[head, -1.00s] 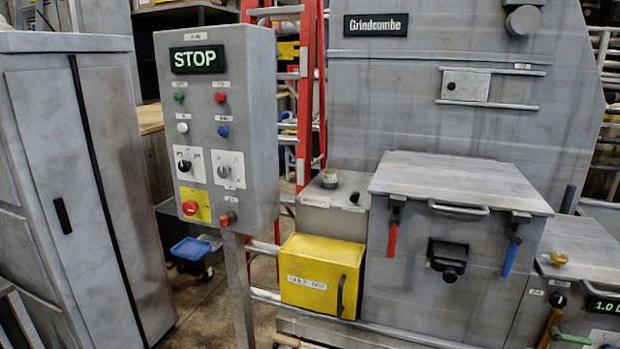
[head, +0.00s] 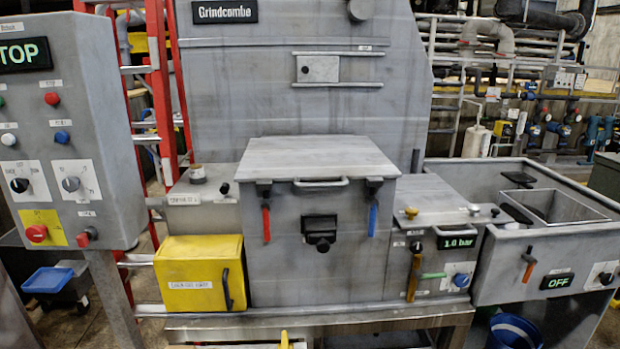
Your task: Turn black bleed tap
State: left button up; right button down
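Several small black fittings are in view, and I cannot tell which one is the bleed tap. A black knob (head: 416,246) sits on the front of the small grey unit, above an orange lever (head: 412,280) and left of the "1.0 bar" display (head: 457,242). Another small black knob (head: 224,188) stands on the grey block left of the hopper. The labels are too small to read. Neither of my grippers is in view.
The grey hopper box (head: 275,277) has red and blue handles. A yellow box (head: 198,273) is to its left. The control panel (head: 63,120) stands at the far left, partly cut off. A sink unit (head: 515,247) with an "OFF" display is at the right, above a blue bucket (head: 514,331).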

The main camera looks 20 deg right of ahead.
aim_at(416, 247)
jog(key=z, duration=1.4)
